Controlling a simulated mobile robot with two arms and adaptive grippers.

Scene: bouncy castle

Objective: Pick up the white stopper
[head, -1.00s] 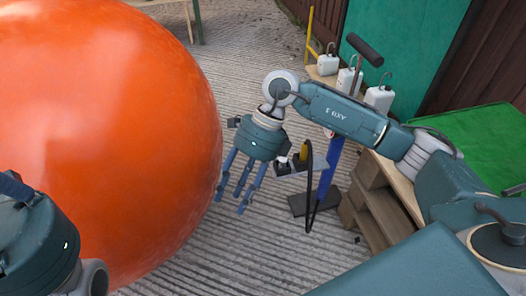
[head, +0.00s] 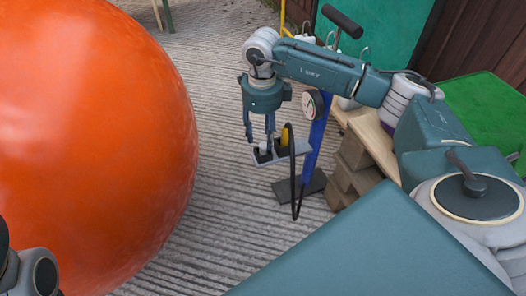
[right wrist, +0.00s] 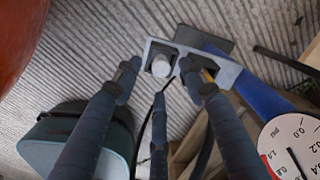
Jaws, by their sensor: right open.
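The white stopper (right wrist: 161,67) sits upright in a dark square socket of a small grey tray (right wrist: 222,70), seen in the right wrist view. The tray (head: 294,149) is fixed to a blue post in the head view, where the stopper is largely hidden by my fingers. My right gripper (head: 259,136) points down over the tray's left end. In the right wrist view its open fingers (right wrist: 160,78) spread on either side of the stopper, with no clear grip on it. Only part of my left arm shows at the lower left; its fingers are out of view.
A yellow item (head: 285,137) stands in the tray beside the stopper, with a black hose (head: 294,190) hanging in front. The blue post (head: 317,140) carries a round gauge (head: 312,104). A big orange ball (head: 90,140) fills the left. Wooden crates (head: 355,170) stand to the right.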

